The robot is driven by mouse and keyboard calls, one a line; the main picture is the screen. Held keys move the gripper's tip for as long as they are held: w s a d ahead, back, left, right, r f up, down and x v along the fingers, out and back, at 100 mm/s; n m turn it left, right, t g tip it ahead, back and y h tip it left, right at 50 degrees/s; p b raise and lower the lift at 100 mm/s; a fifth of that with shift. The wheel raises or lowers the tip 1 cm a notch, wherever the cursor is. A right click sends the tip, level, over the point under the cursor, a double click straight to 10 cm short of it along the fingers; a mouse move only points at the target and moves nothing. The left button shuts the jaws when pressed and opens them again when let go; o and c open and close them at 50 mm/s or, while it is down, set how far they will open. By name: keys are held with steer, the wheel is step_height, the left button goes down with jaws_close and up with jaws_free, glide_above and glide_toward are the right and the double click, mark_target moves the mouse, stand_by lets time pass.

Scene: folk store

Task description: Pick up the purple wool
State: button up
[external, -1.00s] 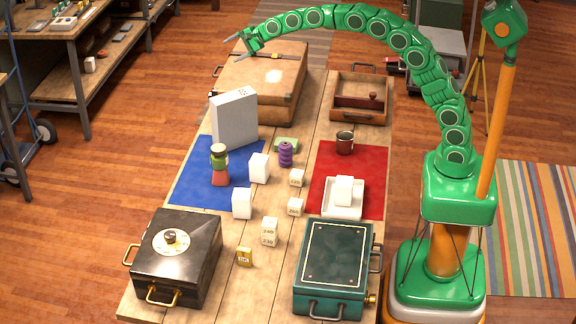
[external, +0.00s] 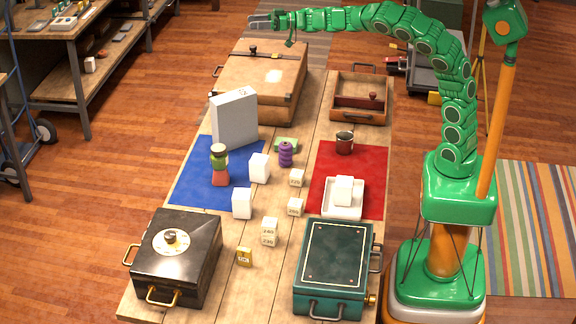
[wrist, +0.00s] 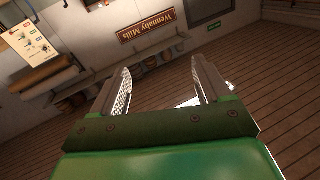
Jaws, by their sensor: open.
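The purple wool (external: 286,154) is a small ribbed spool standing upright near the middle of the table, beside a green block (external: 287,144) and a white block (external: 259,168). My gripper (external: 256,21) is high beyond the far end of the table, well away from the wool. In the wrist view my gripper (wrist: 160,92) has its two fingers spread, with nothing between them. The wool does not show in the wrist view.
A tall grey box (external: 234,120), a stacked red and green figure (external: 220,166), a dark mug (external: 344,143) and several small cubes stand around the wool. A brown case (external: 262,80), black safe (external: 175,255) and teal box (external: 334,265) take the table's ends.

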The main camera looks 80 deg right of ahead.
steer(key=s+a+f+n+g+y, duration=0.2)
steer(key=s+a+f+n+g, duration=0.15)
steer(key=s+f, duration=0.45)
steer(key=s+a+f+n+g+y, duration=0.25)
steer(key=s+f+n+g, duration=0.2)
steer(key=s+f, duration=0.3)
glide_toward(286, 154)
steer(key=w, duration=0.2)
steer(key=w+a, duration=0.1)
steer(key=shift+w+a+f+m+h, duration=0.1)
steer(key=shift+w+f+m+h, duration=0.2)
steer(key=shift+m, duration=0.1)
steer(key=shift+f, duration=0.3)
steer(key=shift+w+a+f, duration=0.2)
steer(key=shift+a+f, duration=0.05)
steer(key=shift+f, duration=0.05)
steer(key=shift+x, duration=3.55)
steer(key=shift+r, duration=0.1)
steer(key=shift+c, duration=0.2)
steer(key=c, duration=1)
